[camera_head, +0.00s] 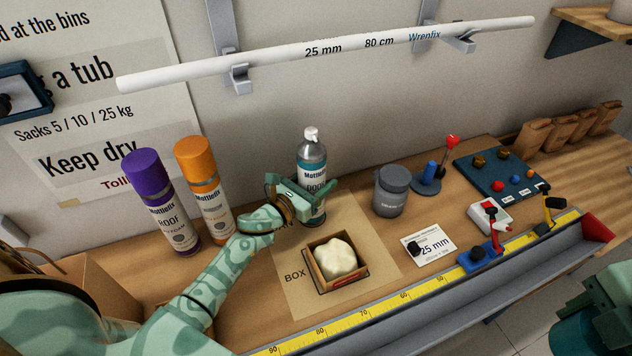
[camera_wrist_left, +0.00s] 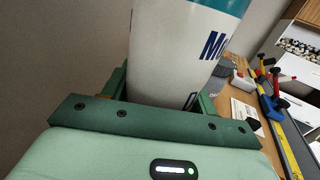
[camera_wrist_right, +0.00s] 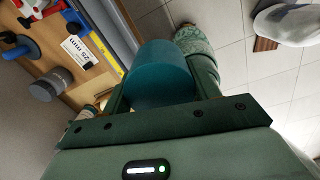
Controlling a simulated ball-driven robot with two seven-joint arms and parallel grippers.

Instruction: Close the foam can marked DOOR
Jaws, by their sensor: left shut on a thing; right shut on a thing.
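The DOOR foam can (camera_head: 313,156) stands upright at the back of the bench, white and teal with a grey top. A white nozzle (camera_head: 311,134) shows on it and no cap covers it. My left gripper (camera_head: 308,194) is shut around the can's body, hiding part of the label. The can's side (camera_wrist_left: 182,60) fills the middle of the left wrist view. My right gripper (camera_head: 590,318), at the lower right edge of the head view, is shut on a teal cap (camera_head: 570,338), away from the can. The cap (camera_wrist_right: 160,75) shows between the fingers in the right wrist view.
Purple-capped ROOF can (camera_head: 172,215) and orange-capped can (camera_head: 207,200) stand left of my left gripper. A box with a pale foam lump (camera_head: 336,258) sits in front of the DOOR can. A grey jar (camera_head: 390,190) stands right of it. A white pipe (camera_head: 330,50) hangs above.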

